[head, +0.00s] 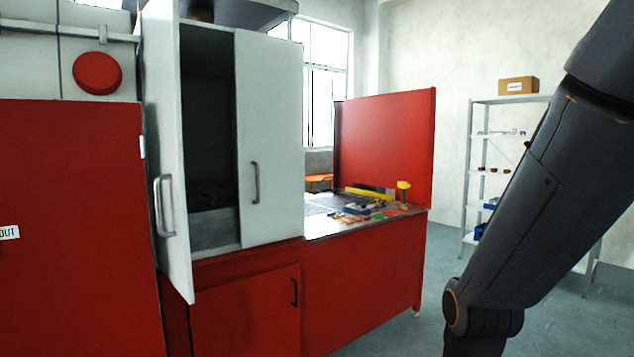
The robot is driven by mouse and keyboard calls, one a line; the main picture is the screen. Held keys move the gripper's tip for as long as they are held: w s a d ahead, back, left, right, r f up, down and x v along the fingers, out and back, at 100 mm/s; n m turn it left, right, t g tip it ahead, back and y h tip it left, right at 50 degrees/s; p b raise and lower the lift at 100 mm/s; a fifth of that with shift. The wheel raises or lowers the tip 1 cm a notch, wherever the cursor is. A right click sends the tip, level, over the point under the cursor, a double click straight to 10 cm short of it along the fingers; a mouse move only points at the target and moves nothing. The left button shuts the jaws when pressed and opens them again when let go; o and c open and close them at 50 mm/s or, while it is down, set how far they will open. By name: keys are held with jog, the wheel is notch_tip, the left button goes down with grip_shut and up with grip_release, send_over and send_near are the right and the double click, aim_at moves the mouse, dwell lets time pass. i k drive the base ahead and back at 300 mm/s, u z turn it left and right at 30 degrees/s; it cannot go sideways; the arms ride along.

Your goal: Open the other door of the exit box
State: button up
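The exit box (212,236) is a pale grey cabinet on a red base. Its left door (166,110) stands swung open toward me, with a grey bar handle (163,206) on it. Its right door (270,120) is shut, with a grey vertical bar handle (255,182) near its left edge. The dark inside shows between the two doors. My dark grey arm crosses the right side of the picture, well to the right of the box. My gripper is not in view.
A worktop (318,232) with several small tools lies right of the box, before a red panel (385,140). A red lower door (246,312) is shut below. A metal shelf (468,150) stands at the back right. Floor is clear between worktop and shelf.

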aim_at(269, 69)
jog(key=z, duration=0.4)
jog(key=k, duration=0.1)
jog(key=u, duration=1.3)
jog(key=i, duration=1.25)
jog(key=z, duration=0.65)
jog(key=i, duration=0.6)
jog(key=z, duration=0.6)
